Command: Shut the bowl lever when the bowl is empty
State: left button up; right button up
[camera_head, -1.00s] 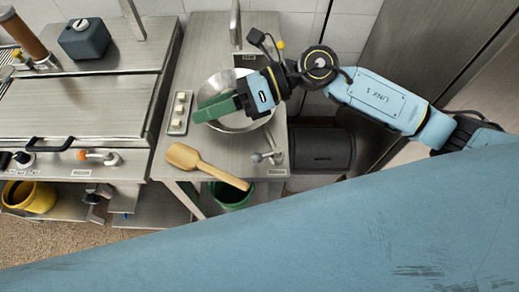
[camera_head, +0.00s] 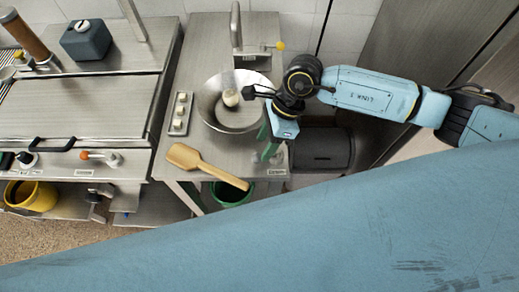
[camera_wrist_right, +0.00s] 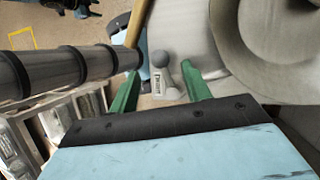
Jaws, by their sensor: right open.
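The metal bowl (camera_head: 211,104) is set in the steel counter, with one pale rounded piece (camera_head: 231,97) inside it. My right gripper (camera_head: 268,146) has green fingers pointing down beside the bowl's lower right, at the bowl lever. In the head view the gripper mostly hides the lever. In the right wrist view the lever (camera_wrist_right: 160,62), with a grey ball knob and a small label, lies between the tips of the open fingers (camera_wrist_right: 162,75). I cannot tell whether either finger touches it. The bowl's rim (camera_wrist_right: 225,45) is close on the right. My left gripper is out of view.
A wooden paddle (camera_head: 206,166) lies across the counter's front edge, left of the lever. A small tray (camera_head: 180,113) with several pale pieces is left of the bowl. A tap (camera_head: 236,27) stands behind. A green bin (camera_head: 228,193) is below.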

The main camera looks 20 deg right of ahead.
aim_at(259, 155)
jog(key=shift+x, duration=2.25)
grip_shut()
